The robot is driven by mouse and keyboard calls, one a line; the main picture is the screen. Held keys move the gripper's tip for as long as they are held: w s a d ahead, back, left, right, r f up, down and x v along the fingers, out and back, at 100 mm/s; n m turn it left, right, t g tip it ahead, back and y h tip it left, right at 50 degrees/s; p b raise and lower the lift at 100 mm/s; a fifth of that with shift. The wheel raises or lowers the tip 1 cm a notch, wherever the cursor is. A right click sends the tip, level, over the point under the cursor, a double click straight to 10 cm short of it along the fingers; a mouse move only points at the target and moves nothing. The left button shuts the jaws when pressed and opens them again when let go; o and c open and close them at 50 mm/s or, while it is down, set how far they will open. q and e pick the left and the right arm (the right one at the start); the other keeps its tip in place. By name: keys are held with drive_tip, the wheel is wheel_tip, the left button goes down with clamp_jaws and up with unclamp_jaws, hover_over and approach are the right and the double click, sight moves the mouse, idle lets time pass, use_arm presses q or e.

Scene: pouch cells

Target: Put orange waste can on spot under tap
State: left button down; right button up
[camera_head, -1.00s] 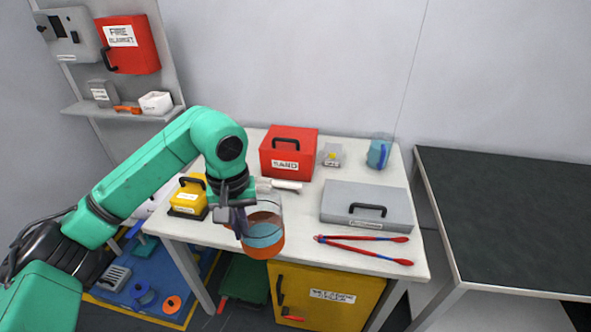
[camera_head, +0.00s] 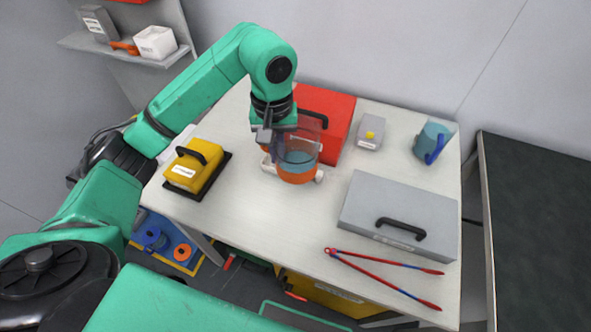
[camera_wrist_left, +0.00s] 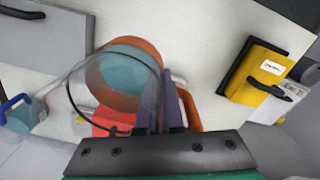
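The orange waste can appears to be the round vessel (camera_head: 297,170) with an orange base, clear upper wall and teal inside. My left gripper (camera_head: 277,143) holds it at its side, over the back-left part of the table. In the left wrist view the vessel (camera_wrist_left: 122,78) lies left of the close-set dark fingers (camera_wrist_left: 172,106), and an orange handle (camera_wrist_left: 193,108) shows beside them. Whether it touches the table is unclear. A white piece (camera_head: 267,166) shows partly behind it. I cannot make out a tap or a marked spot. My right gripper is not in view.
A red box (camera_head: 336,112) stands close behind the vessel. A yellow case (camera_head: 196,166) is to its left. The front-middle table (camera_head: 262,222) is clear.

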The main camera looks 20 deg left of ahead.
use_arm(q)
wheel_tip(320, 180, down, 13)
drive_tip(key=shift+p, duration=0.8)
drive_tip(key=shift+s+f, duration=0.2)
drive_tip(key=shift+f, duration=1)
drive_tip(key=shift+w+f, duration=0.1)
drive_tip(key=shift+f, duration=0.25)
drive_tip(key=c, duration=1.1)
unclamp_jaws()
drive_tip(key=shift+r, duration=0.1)
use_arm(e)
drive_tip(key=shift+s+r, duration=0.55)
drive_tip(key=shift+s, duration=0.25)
use_arm(q)
drive_tip(key=shift+r, duration=0.1)
